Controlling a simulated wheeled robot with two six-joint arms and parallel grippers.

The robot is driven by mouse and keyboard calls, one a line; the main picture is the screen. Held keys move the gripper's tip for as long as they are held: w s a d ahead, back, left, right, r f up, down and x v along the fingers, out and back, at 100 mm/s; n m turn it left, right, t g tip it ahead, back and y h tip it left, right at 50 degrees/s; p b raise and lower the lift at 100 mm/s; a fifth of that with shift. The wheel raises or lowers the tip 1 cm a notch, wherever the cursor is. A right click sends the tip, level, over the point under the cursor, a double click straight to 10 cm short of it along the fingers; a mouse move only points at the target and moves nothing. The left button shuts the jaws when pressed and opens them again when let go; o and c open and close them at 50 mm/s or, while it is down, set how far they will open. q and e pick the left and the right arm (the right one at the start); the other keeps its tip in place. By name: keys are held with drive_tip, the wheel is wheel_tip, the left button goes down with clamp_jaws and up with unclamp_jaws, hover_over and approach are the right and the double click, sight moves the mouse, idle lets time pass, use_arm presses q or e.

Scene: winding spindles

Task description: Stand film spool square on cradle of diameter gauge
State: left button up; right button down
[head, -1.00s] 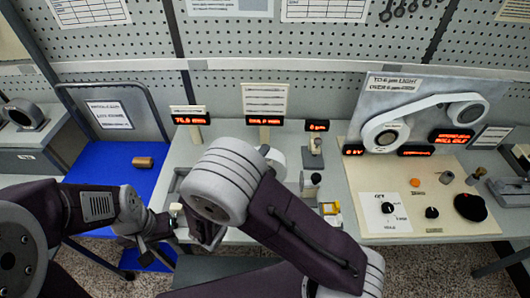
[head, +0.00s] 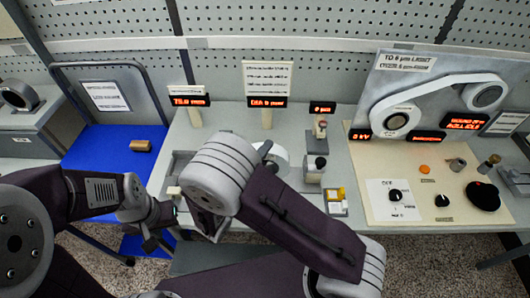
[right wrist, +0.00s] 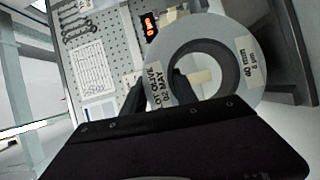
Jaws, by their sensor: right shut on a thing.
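The film spool (right wrist: 205,70) is a pale grey ring with a wide dark bore and printed labels, large in the right wrist view. My right gripper (right wrist: 160,92) is shut on its near left side. In the head view a white round part (head: 274,154), probably the spool, shows behind my right arm, which hides the right fingertips. The diameter gauge shows as a red DIA display (head: 267,102) on a post under a white card. Its cradle is hidden behind my arm, so I cannot tell whether the spool touches it. My left gripper (head: 157,238) hangs low at the bench's front left; its jaw opening is unclear.
A blue mat (head: 95,165) with a brown roll (head: 141,146) lies left. Small gauge stands (head: 316,168) and a yellow-topped box (head: 335,200) stand right of my arm. A cream control panel (head: 420,195) with knobs fills the right.

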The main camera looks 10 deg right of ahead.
drive_tip(key=shift+f+b, duration=0.55)
drive_tip(key=c, duration=0.9)
unclamp_jaws()
drive_tip(key=b+v, duration=0.1)
drive_tip(key=v, duration=0.8)
drive_tip(key=shift+f, duration=0.1)
